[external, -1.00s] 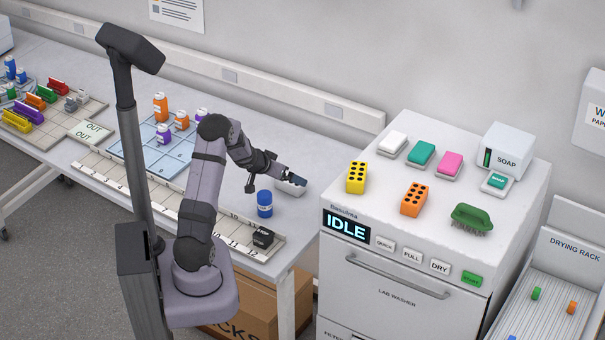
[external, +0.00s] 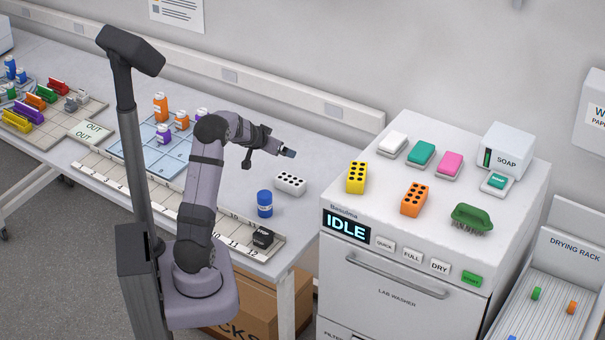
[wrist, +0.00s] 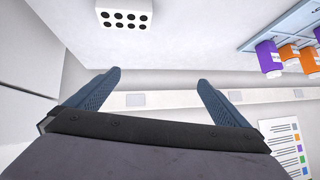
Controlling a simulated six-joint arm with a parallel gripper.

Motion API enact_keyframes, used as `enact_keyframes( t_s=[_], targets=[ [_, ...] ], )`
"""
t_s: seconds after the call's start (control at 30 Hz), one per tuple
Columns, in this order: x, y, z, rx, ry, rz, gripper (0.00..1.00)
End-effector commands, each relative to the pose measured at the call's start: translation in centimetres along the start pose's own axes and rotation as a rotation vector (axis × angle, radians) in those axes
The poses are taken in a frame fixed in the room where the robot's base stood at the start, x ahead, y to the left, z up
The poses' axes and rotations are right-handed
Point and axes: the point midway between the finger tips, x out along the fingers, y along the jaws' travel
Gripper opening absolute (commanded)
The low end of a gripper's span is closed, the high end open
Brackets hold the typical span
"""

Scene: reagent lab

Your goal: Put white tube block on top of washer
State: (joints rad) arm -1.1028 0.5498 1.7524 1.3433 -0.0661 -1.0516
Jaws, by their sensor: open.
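The white tube block (external: 290,184) with dark holes lies on the bench near its right end, behind the blue-capped bottle. It also shows at the top of the wrist view (wrist: 124,16). My gripper (external: 289,153) is above and behind the block, apart from it. Its two fingers (wrist: 158,90) are spread with nothing between them. The lab washer (external: 400,255) stands to the right of the bench, and its display reads IDLE.
On the washer top are a yellow block (external: 356,177), an orange block (external: 414,199), a green brush (external: 472,217), sponges and a soap dispenser (external: 507,150). Its middle has some free room. A blue bottle (external: 265,204) and black box (external: 263,238) stand near the white block.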

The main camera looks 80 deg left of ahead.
Motion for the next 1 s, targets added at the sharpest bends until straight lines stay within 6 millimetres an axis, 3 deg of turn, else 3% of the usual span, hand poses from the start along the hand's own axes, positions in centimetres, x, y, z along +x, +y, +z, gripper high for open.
enact_keyframes(
  t_s=[0.33,0.5,0.63,0.73,1.0],
  targets=[
    [1.3,-7.0,-0.3,0.053,-0.106,-0.229,1.0],
    [1.6,-8.3,1.6,0.085,-0.271,-0.238,1.0],
    [1.8,-6.6,3.0,0.118,-0.388,-0.131,1.0],
    [1.8,-4.0,3.4,0.157,-0.442,0.008,1.0],
    [0.8,2.9,1.9,0.28,-0.418,0.364,1.0]
  ],
)
